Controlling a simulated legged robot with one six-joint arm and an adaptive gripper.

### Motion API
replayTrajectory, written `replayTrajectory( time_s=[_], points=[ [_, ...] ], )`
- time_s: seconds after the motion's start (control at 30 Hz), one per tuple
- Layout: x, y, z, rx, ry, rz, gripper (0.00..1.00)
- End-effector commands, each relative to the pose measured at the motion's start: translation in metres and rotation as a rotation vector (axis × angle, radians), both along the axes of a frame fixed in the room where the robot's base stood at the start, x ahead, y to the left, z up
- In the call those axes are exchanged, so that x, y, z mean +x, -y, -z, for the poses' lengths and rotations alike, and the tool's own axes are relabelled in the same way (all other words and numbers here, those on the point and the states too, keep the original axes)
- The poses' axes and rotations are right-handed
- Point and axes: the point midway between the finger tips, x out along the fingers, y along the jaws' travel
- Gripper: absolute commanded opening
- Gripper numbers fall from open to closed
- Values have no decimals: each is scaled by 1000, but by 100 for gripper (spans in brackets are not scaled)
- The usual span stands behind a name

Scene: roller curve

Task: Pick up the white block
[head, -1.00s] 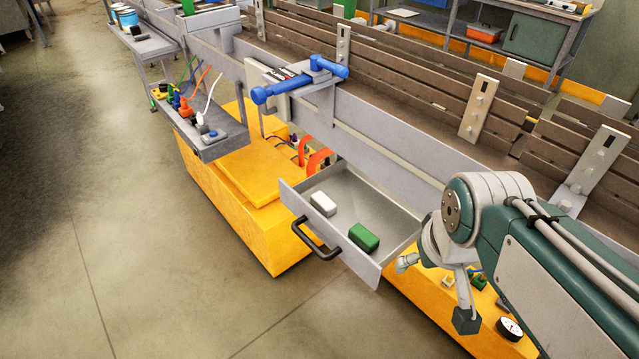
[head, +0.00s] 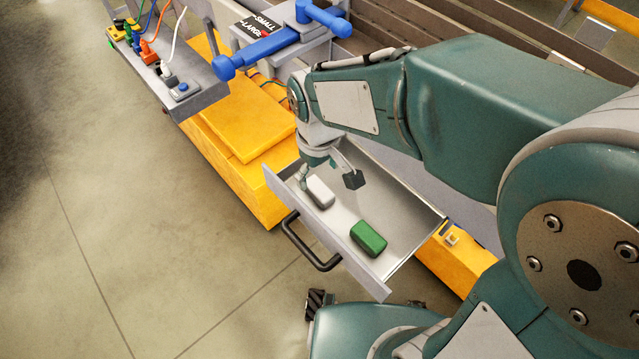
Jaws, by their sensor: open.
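The white block (head: 320,193) lies in the open grey drawer (head: 408,211), near its left end. My gripper (head: 329,183) is open and reaches down into the drawer over the white block. One finger shows at the block's left end and the other, with a dark tip, to its right. I cannot tell whether either finger touches the block. The block appears to rest on the drawer floor.
A green block (head: 368,238) lies in the same drawer, to the right of the white one. The drawer's black handle (head: 308,243) sticks out in front. Yellow boxes (head: 235,130) stand at the left.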

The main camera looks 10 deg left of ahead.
Motion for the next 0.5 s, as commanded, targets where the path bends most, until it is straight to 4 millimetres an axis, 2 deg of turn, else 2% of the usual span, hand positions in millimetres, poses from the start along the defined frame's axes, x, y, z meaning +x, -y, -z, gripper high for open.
replayTrajectory(
  time_s=[0.1,0.27,0.5],
  points=[
    [0,-2,16,-2,-1,-1,90],
    [2,0,28,-2,-1,0,90],
    [7,3,64,-1,-3,0,90]
  ],
)
